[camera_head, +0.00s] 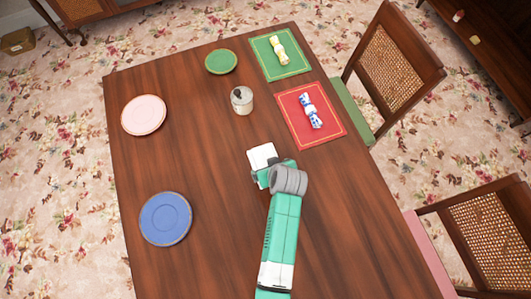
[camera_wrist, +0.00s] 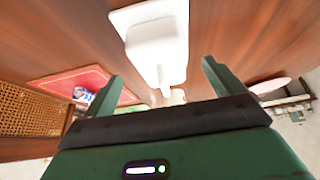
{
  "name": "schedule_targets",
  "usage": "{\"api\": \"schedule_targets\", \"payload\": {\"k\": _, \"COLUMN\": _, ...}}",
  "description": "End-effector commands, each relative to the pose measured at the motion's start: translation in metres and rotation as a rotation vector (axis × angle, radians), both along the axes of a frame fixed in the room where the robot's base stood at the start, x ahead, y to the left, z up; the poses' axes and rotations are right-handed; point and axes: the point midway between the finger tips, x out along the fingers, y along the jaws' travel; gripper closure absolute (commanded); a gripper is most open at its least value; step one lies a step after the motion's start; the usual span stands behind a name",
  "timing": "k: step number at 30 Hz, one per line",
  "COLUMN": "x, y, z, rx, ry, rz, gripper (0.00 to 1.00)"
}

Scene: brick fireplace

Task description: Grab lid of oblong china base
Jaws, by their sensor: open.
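A white oblong china dish shows in the wrist view, with a flat base (camera_wrist: 122,16) and a raised lid (camera_wrist: 157,48) on it. A narrower white part of the lid points toward my gripper. In the head view the white china (camera_head: 262,155) sits near the middle of the table, partly covered by my arm. My gripper (camera_wrist: 160,84) is open, its two green fingers on either side of the near part of the lid and apart from it. In the head view my gripper (camera_head: 262,175) is right at the near side of the china.
On the wooden table (camera_head: 200,120) are a small jar (camera_head: 242,102), a green plate (camera_head: 221,61), a pink plate (camera_head: 144,115) and a blue plate (camera_head: 166,218). Green (camera_head: 270,68) and red (camera_head: 300,130) mats hold rolled napkins. Chairs stand at the right. The left-centre of the table is clear.

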Motion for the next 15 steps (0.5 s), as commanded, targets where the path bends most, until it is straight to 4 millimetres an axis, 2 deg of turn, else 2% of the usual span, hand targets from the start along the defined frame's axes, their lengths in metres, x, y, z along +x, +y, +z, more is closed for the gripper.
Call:
{"api": "schedule_targets", "payload": {"k": 3, "x": 0.008, "y": 0.004, "z": -0.014, "rx": 0.001, "ry": -0.001, "rz": 0.000, "gripper": 0.06}}
{"api": "schedule_targets", "payload": {"k": 7, "x": 0.012, "y": 0.005, "z": -0.019, "rx": 0.001, "ry": -0.002, "rz": 0.000, "gripper": 0.06}}
{"api": "schedule_targets", "payload": {"k": 15, "x": 0.037, "y": 0.015, "z": -0.054, "rx": 0.000, "ry": -0.002, "rz": 0.001, "gripper": 0.06}}
